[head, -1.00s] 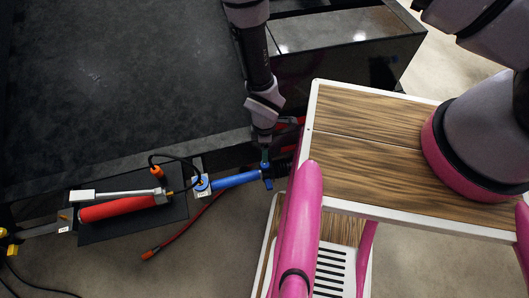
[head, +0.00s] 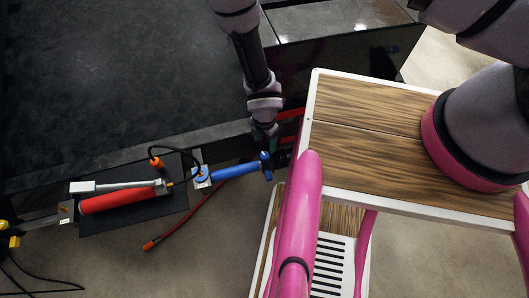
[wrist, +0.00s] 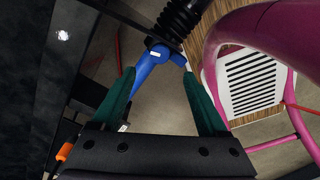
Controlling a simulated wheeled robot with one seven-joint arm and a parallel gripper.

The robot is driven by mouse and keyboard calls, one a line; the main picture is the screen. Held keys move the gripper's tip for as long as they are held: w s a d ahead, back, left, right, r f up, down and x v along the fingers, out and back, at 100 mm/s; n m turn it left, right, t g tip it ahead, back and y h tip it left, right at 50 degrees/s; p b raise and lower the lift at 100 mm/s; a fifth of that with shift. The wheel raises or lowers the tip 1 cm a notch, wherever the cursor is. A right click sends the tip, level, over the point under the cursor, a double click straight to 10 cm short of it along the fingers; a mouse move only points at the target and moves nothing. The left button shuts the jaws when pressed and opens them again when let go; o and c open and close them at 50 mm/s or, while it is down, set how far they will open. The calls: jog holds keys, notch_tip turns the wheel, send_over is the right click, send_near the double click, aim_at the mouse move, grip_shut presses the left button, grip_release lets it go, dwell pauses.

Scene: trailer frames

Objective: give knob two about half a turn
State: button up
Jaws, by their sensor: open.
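A blue cylinder (head: 236,171) with a crosswise blue end piece (head: 265,165) lies beyond the trailer's dark edge in the head view. It also shows in the wrist view as a blue tube (wrist: 149,66) with a wider head against black ribbed bellows. My gripper (wrist: 158,74) is open, with its two green fingers apart on either side of the blue tube in that view. I see no contact, and the depth gap is unclear. In the head view my wrist (head: 265,120) is above the blue end; the fingers are hard to make out. No number marks knob two.
A red cylinder (head: 118,200) with a grey bar lies left, next to an orange fitting (head: 156,162) on a black cable. A wood-topped cart (head: 370,125) and pink tubes stand right. The dark trailer deck (head: 110,70) is bare.

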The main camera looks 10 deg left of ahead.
aim_at(264, 155)
notch_tip(264, 155, down, 9)
jog(key=shift+f, duration=0.1)
dwell(0.3)
grip_shut()
jog(key=shift+m, duration=0.3)
jog(key=m, duration=0.8)
jog(key=shift+m, duration=0.3)
dwell(0.3)
